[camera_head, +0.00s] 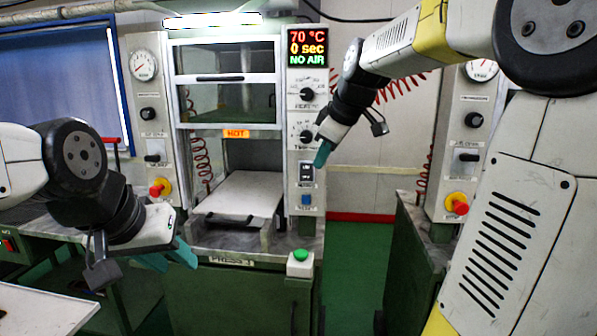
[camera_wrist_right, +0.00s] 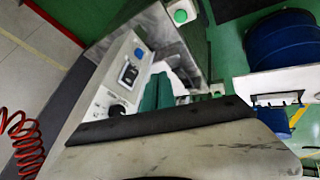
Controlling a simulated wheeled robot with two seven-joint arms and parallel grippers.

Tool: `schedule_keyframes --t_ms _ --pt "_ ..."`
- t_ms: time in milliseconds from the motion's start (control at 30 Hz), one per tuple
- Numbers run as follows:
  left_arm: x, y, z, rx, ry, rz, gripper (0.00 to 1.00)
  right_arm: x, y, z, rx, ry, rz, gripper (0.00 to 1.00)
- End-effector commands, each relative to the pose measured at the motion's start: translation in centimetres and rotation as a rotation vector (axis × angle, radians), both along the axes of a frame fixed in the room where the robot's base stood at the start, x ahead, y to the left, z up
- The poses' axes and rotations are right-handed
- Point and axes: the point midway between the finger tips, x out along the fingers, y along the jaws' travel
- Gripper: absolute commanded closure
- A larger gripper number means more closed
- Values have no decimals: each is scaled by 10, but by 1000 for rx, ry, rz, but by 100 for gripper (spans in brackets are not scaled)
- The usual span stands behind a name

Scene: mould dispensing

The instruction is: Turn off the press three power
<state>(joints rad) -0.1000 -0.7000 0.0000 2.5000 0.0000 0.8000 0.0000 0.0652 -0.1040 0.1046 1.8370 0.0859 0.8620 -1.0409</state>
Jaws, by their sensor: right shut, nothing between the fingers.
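The press (camera_head: 222,130) stands in the middle of the head view, with a label reading PRESS and a number I cannot read surely. Its right panel carries a black power switch (camera_head: 306,172), with a blue button (camera_head: 306,199) below it. The switch also shows in the right wrist view (camera_wrist_right: 128,74). I cannot tell its on or off position. My right gripper (camera_head: 322,155) is shut and empty, its teal tips just in front of the panel, beside and slightly above the switch; contact is unclear. My left gripper (camera_head: 172,260) is open and empty at lower left.
The display (camera_head: 307,47) is lit with 70 °C, 0 sec and NO AIR. A green button (camera_head: 300,256) sits on a box at the press's front. Red emergency knobs (camera_head: 159,188) stick out from the side panels. A second machine (camera_head: 440,215) stands at right.

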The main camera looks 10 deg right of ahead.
Motion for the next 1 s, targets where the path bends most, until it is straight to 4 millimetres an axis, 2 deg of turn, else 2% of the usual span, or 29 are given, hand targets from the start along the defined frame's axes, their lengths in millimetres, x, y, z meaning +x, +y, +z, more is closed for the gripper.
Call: schedule_keyframes --t_ms 33,100,233,733,867,1000 --pt "0 0 0 0 0 0 64 16 -2 0 -22 -10 44 100" --pt "0 0 0 0 0 0 64 31 -2 2 -49 -27 99 100" --pt "0 0 0 0 0 0 64 48 -4 4 -79 -46 161 100" --pt "0 0 0 0 0 0 64 54 -3 0 -89 -51 181 100" --pt "0 0 0 0 0 0 64 62 1 -12 -89 -50 181 100" --pt "0 0 0 0 0 0 64 76 7 -36 -89 -47 182 100"
